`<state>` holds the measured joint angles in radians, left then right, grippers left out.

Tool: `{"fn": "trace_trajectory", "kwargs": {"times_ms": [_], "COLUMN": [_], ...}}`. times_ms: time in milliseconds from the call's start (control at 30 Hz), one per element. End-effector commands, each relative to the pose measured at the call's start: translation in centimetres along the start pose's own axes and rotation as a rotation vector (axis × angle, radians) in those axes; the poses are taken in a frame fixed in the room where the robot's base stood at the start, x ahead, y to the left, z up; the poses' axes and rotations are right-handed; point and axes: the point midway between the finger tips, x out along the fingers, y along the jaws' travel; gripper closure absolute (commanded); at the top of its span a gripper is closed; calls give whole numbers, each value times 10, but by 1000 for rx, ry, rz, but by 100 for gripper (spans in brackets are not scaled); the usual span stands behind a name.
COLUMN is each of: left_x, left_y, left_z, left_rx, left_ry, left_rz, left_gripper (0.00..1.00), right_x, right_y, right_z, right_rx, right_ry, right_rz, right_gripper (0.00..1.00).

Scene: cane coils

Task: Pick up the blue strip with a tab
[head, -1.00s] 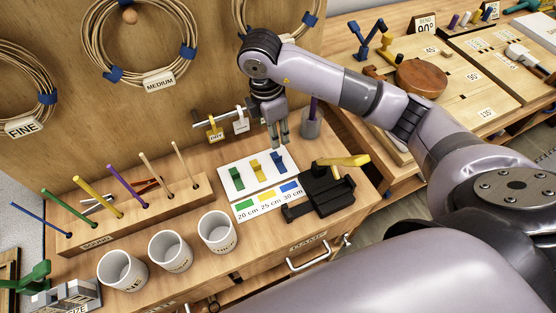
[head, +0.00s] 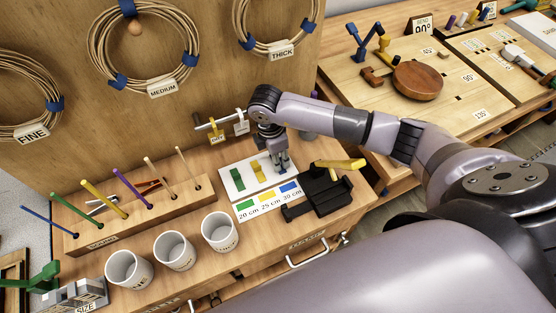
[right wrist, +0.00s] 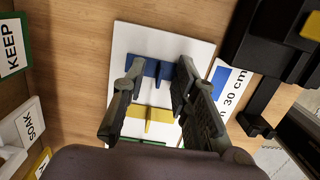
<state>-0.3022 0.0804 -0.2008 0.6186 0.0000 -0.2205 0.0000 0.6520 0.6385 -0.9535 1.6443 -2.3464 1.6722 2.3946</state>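The blue strip with a tab (right wrist: 147,64) lies on a white board (right wrist: 200,50), seen in the right wrist view. A yellow strip (right wrist: 150,113) lies beside it, and a green strip (head: 237,180) shows in the head view. My right gripper (head: 279,168) is low over the board's right part and hides most of the blue strip in the head view. In the right wrist view its two fingers (right wrist: 160,67) are apart, one on each side of the blue strip's tab. I cannot tell if they touch it. My left gripper is not in view.
A black tool with a yellow handle (head: 340,163) stands right of the board. A size card (head: 268,202) lies in front. Cups (head: 220,232) and a peg rack (head: 140,215) stand to the left.

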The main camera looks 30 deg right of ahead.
Motion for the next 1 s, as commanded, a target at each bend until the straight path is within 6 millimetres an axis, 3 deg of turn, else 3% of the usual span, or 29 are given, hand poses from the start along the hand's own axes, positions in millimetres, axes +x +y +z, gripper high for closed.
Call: {"fn": "trace_trajectory", "kwargs": {"times_ms": [100, 500, 1000], "left_x": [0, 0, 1], "left_y": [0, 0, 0], "left_z": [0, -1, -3], "left_rx": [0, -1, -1], "left_ry": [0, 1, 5], "left_rz": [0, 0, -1], "left_gripper": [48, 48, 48], "right_x": [0, -1, -4], "right_y": [0, 0, 1], "right_z": [0, 0, 0], "right_rx": [0, 0, 0], "right_ry": [0, 1, 1], "right_rz": [0, 1, 2], "right_gripper": [75, 100, 100]}}
